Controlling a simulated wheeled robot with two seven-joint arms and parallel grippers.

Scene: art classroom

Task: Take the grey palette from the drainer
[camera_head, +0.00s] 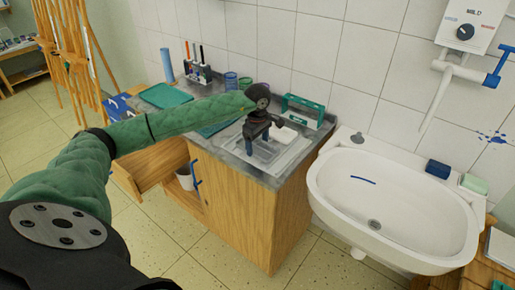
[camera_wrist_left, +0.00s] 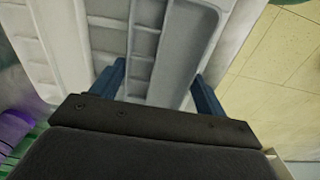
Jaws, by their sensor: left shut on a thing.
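The grey palette (camera_head: 264,153) is under my left gripper at the counter's right end in the head view. In the left wrist view the palette (camera_wrist_left: 146,42) fills the upper middle, with small compartments and raised ribs. My left gripper (camera_wrist_left: 158,92) is shut on it, one blue finger at each side of a ribbed section. In the head view the gripper (camera_head: 258,142) points down, hiding part of the palette. A green drainer (camera_head: 303,110) stands just behind, close to the wall. I cannot tell whether the palette touches the counter. My right gripper is not in view.
A white washbasin (camera_head: 345,165) stands right of the wooden cabinet (camera_head: 262,220). A brush holder (camera_head: 199,74), jars (camera_head: 231,81) and a green tray (camera_head: 166,95) stand at the counter's back left. Tiled floor (camera_head: 190,262) is free in front.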

